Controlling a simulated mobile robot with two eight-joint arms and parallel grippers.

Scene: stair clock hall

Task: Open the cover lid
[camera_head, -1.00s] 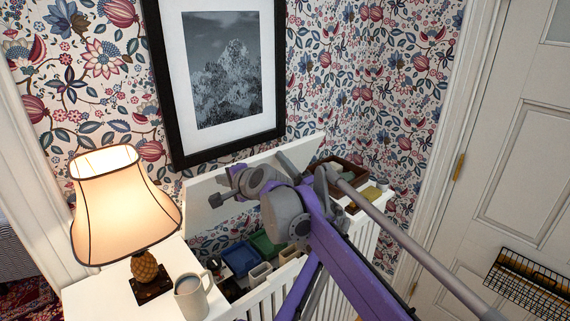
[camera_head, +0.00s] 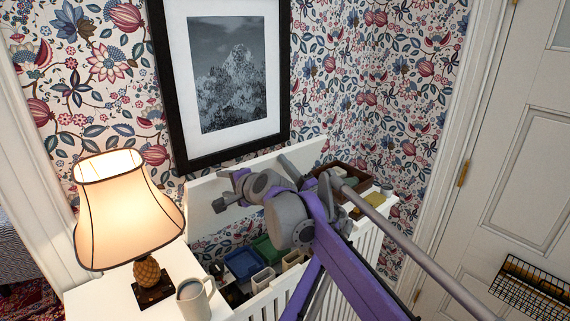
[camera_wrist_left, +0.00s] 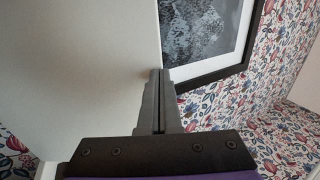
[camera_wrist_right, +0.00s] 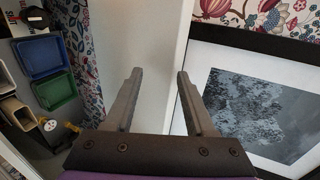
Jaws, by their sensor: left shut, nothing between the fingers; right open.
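The white cover lid (camera_head: 205,190) stands raised, tilted up in front of the wallpapered wall, below the framed picture. It also shows as a pale panel in the left wrist view (camera_wrist_left: 85,70) and the right wrist view (camera_wrist_right: 140,35). My right gripper (camera_head: 220,203) is open at the lid's left part; in its wrist view the fingers (camera_wrist_right: 158,72) are spread with the lid panel ahead, and I cannot tell whether they touch. My left gripper (camera_head: 285,163) is shut and empty near the lid's right part; its fingertips (camera_wrist_left: 160,72) are at the lid's edge, contact unclear.
The open white slatted box holds a blue bin (camera_head: 243,263), a green bin (camera_head: 268,248) and other containers. A lit lamp (camera_head: 130,210) and a mug (camera_head: 194,300) stand on the white top at left. A black-framed picture (camera_head: 165,80) hangs close behind the lid.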

